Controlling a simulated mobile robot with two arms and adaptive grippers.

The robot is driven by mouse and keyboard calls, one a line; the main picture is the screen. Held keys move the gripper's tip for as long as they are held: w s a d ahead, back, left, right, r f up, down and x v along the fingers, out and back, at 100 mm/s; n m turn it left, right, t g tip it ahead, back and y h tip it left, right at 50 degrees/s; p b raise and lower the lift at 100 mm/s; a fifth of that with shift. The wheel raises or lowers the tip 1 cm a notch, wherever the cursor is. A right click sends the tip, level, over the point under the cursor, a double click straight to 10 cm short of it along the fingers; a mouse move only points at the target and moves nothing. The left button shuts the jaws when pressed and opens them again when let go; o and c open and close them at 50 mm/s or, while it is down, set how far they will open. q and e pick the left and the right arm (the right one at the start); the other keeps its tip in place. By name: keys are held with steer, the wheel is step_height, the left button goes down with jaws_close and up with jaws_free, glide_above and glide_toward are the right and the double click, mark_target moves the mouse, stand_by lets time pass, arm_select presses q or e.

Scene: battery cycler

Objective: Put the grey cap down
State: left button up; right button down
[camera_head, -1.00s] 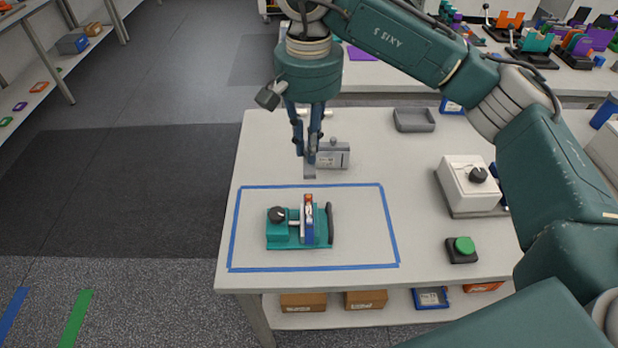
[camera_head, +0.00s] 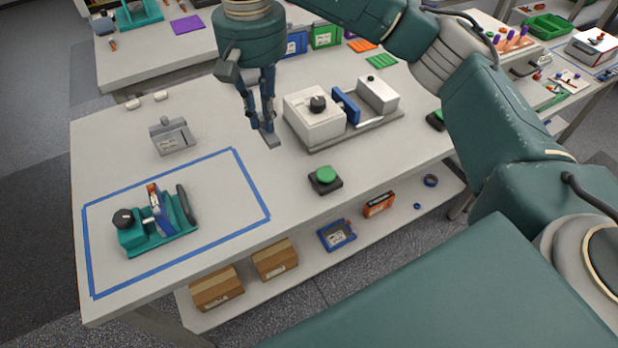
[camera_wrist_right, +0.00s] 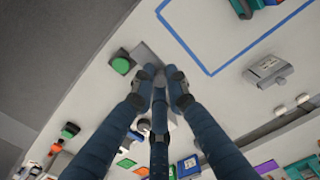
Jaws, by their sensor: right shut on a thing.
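My right gripper (camera_head: 267,125) is shut on the grey cap (camera_head: 270,138), a small flat grey piece at its fingertips. The gripper points down over the table, left of the white device and beyond the green button. In the right wrist view, the gripper (camera_wrist_right: 160,75) holds the cap (camera_wrist_right: 144,53), with the fingers covering part of it. I cannot tell whether the cap touches the table (camera_head: 230,140). My left gripper is not in view.
The white device (camera_head: 318,132) stands close to the right. A green button (camera_head: 324,176) is nearer the front. Bare tabletop lies between tape and gripper.

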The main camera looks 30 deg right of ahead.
step_height(320, 180, down, 16)
steer(key=shift+r+p, duration=0.1)
steer(key=shift+p, duration=1.05)
steer(key=shift+f, duration=0.55)
step_height(320, 180, down, 3)
steer(key=shift+f+p, duration=0.1)
steer(key=shift+p, duration=0.45)
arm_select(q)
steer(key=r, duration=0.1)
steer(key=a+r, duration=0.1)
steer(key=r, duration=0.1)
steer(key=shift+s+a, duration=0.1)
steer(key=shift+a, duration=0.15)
arm_select(e)
steer(key=shift+f+b, duration=0.2)
steer(key=shift+b, duration=0.1)
steer(key=c, duration=1.7)
jaws_free()
steer(key=shift+c, duration=0.2)
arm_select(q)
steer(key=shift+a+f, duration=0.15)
